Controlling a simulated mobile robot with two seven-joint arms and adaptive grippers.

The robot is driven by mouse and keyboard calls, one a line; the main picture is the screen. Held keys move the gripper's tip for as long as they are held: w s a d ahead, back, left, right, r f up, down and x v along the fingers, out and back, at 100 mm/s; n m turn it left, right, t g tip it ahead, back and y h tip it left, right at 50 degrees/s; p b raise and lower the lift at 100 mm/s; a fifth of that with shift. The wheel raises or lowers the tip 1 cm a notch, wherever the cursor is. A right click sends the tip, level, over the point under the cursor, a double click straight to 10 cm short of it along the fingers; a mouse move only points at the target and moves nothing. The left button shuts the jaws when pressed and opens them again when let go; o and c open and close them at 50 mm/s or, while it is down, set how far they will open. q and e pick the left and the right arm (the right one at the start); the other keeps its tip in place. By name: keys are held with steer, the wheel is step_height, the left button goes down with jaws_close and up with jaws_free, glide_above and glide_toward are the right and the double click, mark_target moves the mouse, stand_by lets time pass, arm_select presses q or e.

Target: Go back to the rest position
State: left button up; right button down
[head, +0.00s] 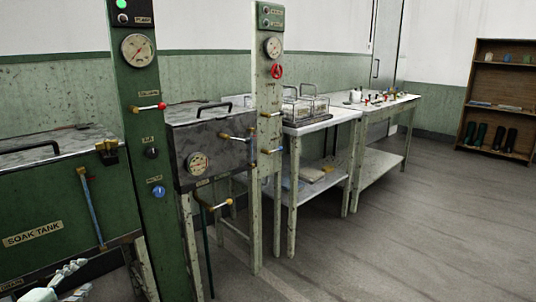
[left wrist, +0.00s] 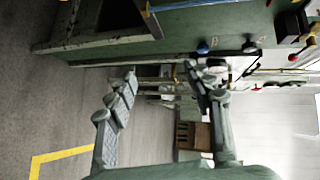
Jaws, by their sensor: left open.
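My left gripper (head: 62,284) shows at the bottom left corner of the head view, low in front of the green soak tank (head: 55,195). In the left wrist view its two fingers (left wrist: 163,88) stand wide apart with nothing between them. The gripper is open and empty. In the head view only part of it shows, as the frame edge cuts it off. My right gripper is not in either view.
A green post (head: 150,200) with a gauge stands close by my left gripper. Beyond are a grey basin (head: 212,140), a pale post (head: 268,190) and white tables (head: 320,122). A wooden shelf (head: 500,92) stands far right. The floor (head: 400,240) at right is clear.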

arm_select(q)
steer(key=s+d+f+n+g+y, duration=0.1)
steer(key=s+d+f+n+g, duration=0.2)
steer(key=f, duration=0.4)
steer(key=s+d+f+n+g+y, duration=0.1)
steer(key=s+d+f+n, duration=0.15)
steer(key=s+f, duration=0.45)
steer(key=s+d+f+n+g+y, duration=0.1)
steer(key=s+d+f+n+g, duration=0.2)
steer(key=f, duration=0.5)
steer(key=s+d+f+n+g+h, duration=0.2)
steer(key=s+d+f+n+g, duration=0.3)
steer(key=s+d+f, duration=0.7)
steer(key=s+d, duration=0.3)
steer(key=d, duration=0.1)
steer(key=shift+d+f+n+g+h, duration=0.25)
steer(key=shift+n+g+h, duration=0.05)
steer(key=shift+n+g, duration=0.1)
